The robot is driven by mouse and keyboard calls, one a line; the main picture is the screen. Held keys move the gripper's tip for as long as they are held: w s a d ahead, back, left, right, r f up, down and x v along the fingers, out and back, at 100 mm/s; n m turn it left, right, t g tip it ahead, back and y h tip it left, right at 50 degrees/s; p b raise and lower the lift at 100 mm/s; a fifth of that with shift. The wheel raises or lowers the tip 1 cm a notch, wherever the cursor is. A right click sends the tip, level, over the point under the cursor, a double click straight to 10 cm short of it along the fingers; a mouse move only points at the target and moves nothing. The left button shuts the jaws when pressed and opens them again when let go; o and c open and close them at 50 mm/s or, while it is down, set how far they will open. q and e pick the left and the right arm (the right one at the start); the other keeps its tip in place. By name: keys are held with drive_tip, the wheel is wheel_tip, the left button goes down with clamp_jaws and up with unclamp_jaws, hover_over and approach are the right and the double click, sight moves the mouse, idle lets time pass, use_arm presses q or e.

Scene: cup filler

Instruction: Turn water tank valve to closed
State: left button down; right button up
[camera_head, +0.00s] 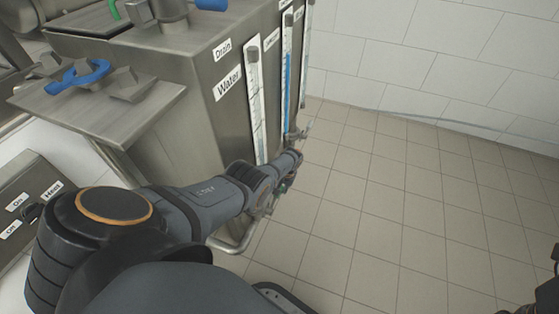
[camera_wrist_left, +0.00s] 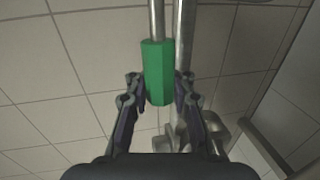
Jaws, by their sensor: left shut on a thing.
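A green valve handle (camera_wrist_left: 158,72) shows in the left wrist view, on a grey metal rod. My left gripper (camera_wrist_left: 158,92) has one finger on each side of its lower end and is shut on it. In the head view my left gripper (camera_head: 289,172) is low beside the steel machine (camera_head: 185,110), near the bottom of the gauge with blue liquid (camera_head: 286,75). The handle is mostly hidden by my wrist there. Dark parts at the lower right edge of the head view seem to be my right arm; its fingers cannot be made out.
The machine carries "Water" (camera_head: 228,82) and "Drain" labels, and another gauge (camera_head: 256,105). A steel shelf (camera_head: 100,115) with a blue handle (camera_head: 78,75) sticks out at the left. A metal pipe (camera_wrist_left: 186,50) runs beside the green handle. The tiled floor (camera_head: 410,210) on the right is clear.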

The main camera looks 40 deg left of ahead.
use_arm(q)
drive_tip(key=shift+w+d+r, duration=0.15)
drive_tip(key=shift+w+d, duration=0.2)
drive_tip(key=c, duration=1.2)
unclamp_jaws()
drive_tip(key=shift+o, duration=0.4)
drive_tip(key=shift+s+a, duration=0.1)
drive_tip(key=shift+s, duration=0.1)
drive_tip(key=shift+a, duration=0.1)
wheel_tip(320, 180, up, 12)
drive_tip(key=d, duration=0.2)
drive_tip(key=shift+w+d+f, duration=0.2)
drive_tip(key=shift+w, duration=0.15)
